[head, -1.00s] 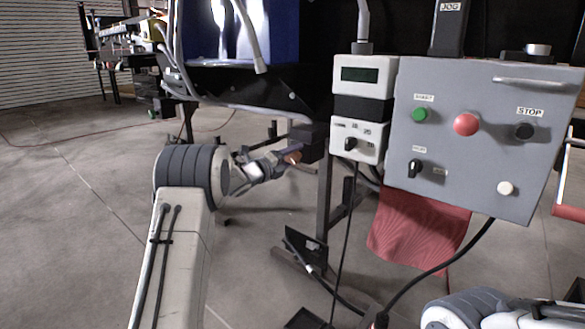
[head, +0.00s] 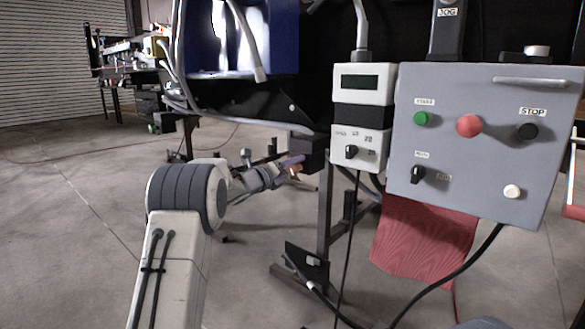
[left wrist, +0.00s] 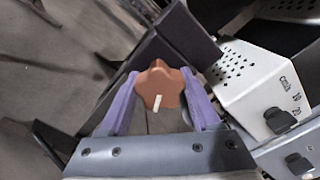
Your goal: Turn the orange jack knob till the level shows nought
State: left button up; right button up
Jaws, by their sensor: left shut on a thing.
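The orange jack knob (left wrist: 158,88) is lobed and has a pale mark on its near side, in the left wrist view. My left gripper (left wrist: 158,97) has its two purple fingers on either side of the knob and is shut on it. In the head view the knob (head: 295,169) shows small beside the dark block, with my left gripper (head: 290,163) at it. The level's display (head: 360,82) is a dark green window on a white box; I cannot read a figure on it. My right gripper is not in view.
A grey control panel (head: 480,195) with a red button (head: 469,126) and other knobs stands right of the display. A white box with a black selector (head: 351,151) is below the display. Cables hang in front of the stand. A red cloth (head: 415,240) hangs under the panel.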

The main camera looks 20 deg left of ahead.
pick_arm(q)
jog(key=shift+f, duration=0.1)
jog(key=o, duration=1.4)
jog(key=shift+c, duration=0.2)
jog(key=p+v, duration=0.2)
jog(key=v, duration=0.8)
jog(key=shift+s+p, duration=0.25)
jog(key=shift+p, duration=0.05)
